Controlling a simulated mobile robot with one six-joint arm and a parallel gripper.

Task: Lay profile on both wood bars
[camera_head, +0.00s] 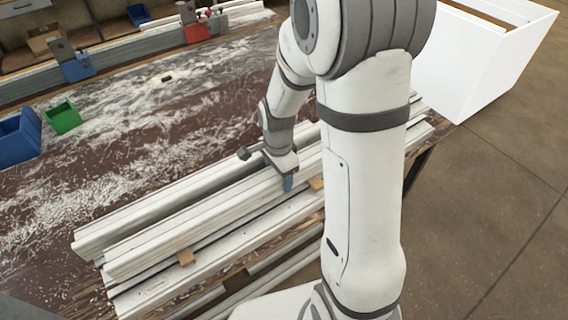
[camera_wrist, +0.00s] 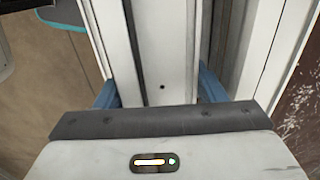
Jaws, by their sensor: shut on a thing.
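My gripper (camera_head: 288,184) is shut on a long white profile (camera_head: 205,222). The other wood bar (camera_head: 316,184) shows to the right of my gripper, partly hidden by my arm. The profile lies over or just above the bars; I cannot tell whether it touches them. Its right end is hidden behind my arm.
More white profiles (camera_head: 150,290) lie stacked below and beside it, with another wood piece (camera_head: 237,280) lower down. The dusty bench (camera_head: 110,150) is mostly clear behind. Blue and green bins (camera_head: 63,117) stand at left, clamps (camera_head: 75,66) at the back, a white box (camera_head: 480,70) at right.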

